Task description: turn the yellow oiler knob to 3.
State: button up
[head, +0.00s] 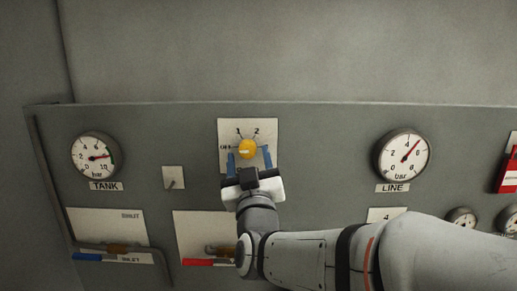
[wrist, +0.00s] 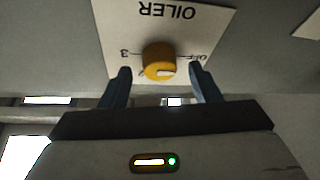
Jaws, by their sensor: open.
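The yellow oiler knob (head: 248,149) sits on a white plate (head: 265,128) on the grey panel. The plate reads OFF at left and 1 and 2 at the top; the wrist view also shows the word OILER and a 3, upside down. The 3 is hidden in the head view.
A TANK gauge (head: 94,156) and a small toggle switch (head: 174,179) are to the left. A LINE gauge (head: 402,155) is to the right. Below are a blue-handled valve (head: 87,257) and a red-handled valve (head: 197,262). The wall above the panel is bare.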

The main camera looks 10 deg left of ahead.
jog(key=shift+w+a+r, duration=0.25)
jog(key=shift+w, duration=0.35)
